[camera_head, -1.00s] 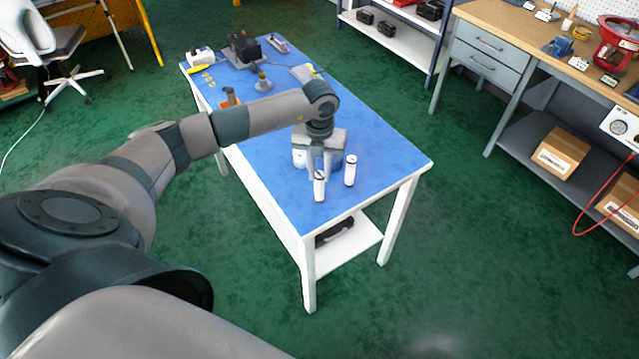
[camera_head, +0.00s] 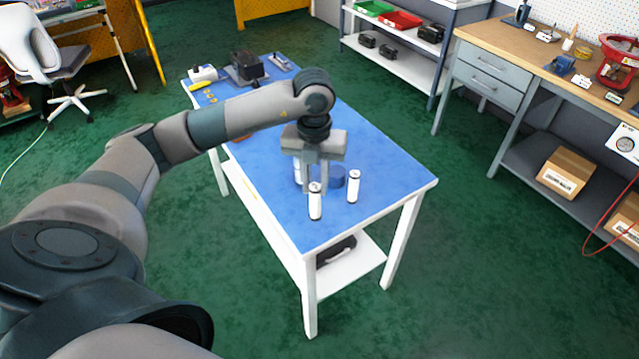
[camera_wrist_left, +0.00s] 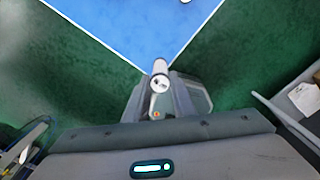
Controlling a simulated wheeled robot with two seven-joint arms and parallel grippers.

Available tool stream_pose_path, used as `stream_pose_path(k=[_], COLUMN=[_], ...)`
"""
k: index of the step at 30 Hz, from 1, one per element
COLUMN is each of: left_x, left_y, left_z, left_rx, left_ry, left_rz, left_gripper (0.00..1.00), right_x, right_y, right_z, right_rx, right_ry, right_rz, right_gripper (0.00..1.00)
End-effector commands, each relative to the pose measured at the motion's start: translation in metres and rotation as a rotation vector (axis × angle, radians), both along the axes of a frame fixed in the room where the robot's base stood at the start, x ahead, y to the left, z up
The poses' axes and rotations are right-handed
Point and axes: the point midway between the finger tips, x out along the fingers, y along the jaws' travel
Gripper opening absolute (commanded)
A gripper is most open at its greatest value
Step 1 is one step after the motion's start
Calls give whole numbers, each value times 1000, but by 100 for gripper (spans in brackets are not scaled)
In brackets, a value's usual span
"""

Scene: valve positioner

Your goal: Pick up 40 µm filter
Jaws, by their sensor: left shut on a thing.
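My left gripper (camera_head: 316,180) points down over the near end of the blue-topped table (camera_head: 395,165). It is shut on a white cylinder with a dark-marked top, which I take for the 40 µm filter (camera_head: 315,204). In the left wrist view the filter (camera_wrist_left: 160,78) stands between the fingers, its round end facing the camera. Its marking is too small to read. I cannot tell whether its base touches the table. A similar white cylinder (camera_head: 353,187) stands just to the right, and another (camera_head: 297,172) is partly hidden behind the gripper. My right gripper is not in view.
A black device (camera_head: 247,68) and small parts lie at the table's far end. The table's near corner is bare. A workbench (camera_head: 540,60) stands to the right across open green floor.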

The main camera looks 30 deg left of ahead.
Motion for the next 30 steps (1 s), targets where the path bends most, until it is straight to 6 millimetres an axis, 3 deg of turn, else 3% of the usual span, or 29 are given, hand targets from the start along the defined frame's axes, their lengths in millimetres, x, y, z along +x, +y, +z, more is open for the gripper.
stream_pose_path(k=[6, 12, 30], left_x=[-31, -46, -49], left_y=[-11, -17, -18], left_z=[17, 29, 31], left_rx=[1, 0, 1], left_ry=[-3, -1, 0], left_rz=[-3, -1, 1], left_gripper=[0, 0, 0], right_x=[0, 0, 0], right_y=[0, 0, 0], right_z=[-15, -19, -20], right_rx=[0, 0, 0], right_ry=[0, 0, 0], right_rz=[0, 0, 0], right_gripper=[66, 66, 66])
